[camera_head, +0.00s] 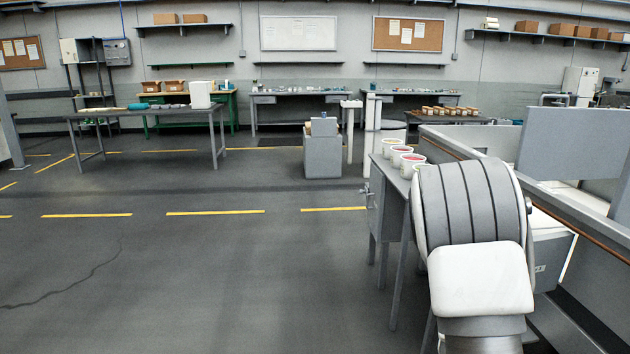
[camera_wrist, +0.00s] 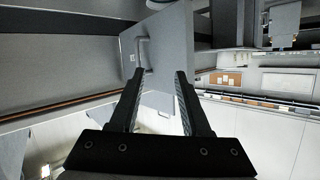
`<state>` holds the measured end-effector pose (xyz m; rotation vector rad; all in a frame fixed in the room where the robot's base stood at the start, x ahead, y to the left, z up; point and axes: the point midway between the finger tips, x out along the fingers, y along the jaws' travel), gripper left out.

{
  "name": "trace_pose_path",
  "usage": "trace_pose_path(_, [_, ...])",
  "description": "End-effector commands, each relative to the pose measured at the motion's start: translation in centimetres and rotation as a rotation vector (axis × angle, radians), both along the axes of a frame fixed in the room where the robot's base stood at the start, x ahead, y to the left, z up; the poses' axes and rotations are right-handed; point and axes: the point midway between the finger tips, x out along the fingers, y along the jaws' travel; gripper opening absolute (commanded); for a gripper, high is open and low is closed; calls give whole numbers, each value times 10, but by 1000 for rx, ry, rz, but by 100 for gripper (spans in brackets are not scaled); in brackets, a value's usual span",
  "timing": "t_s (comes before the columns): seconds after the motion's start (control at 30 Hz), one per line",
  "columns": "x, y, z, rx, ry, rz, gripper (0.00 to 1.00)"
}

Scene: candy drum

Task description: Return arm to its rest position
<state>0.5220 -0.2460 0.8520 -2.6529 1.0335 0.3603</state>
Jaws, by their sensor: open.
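My gripper (camera_wrist: 163,76) shows in the wrist view with two dark fingers spread apart and nothing between them. Behind the fingertips is a grey panel (camera_wrist: 168,35) with a bar handle (camera_wrist: 142,50); the gripper holds neither. In the head view a large rounded grey body with dark bands (camera_head: 468,205) fills the right foreground, with a white rounded part in front of it. I cannot tell whether the banded body is a drum or part of my arm. The gripper itself is not seen in the head view.
White tubs with coloured contents (camera_head: 398,156) stand on a grey side table (camera_head: 391,200) beside the banded body. Grey walls and a panel (camera_head: 562,143) enclose the right side. A long table (camera_head: 150,112) stands far left. The floor at left is clear.

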Motion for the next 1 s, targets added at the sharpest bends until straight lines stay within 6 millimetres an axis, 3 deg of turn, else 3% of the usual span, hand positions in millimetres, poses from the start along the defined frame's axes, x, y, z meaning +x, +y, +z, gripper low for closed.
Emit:
trace_pose_path(0.27, [-7, 74, 41, 222, 116, 165, 47])
trace_pose_path(0.47, [-32, 129, 75, 311, 218, 319, 47])
trace_pose_path(0.7, [-86, 187, 114, 337, 359, 512, 47])
trace_pose_path(1.0, [-180, 234, 147, 263, 560, 707, 47])
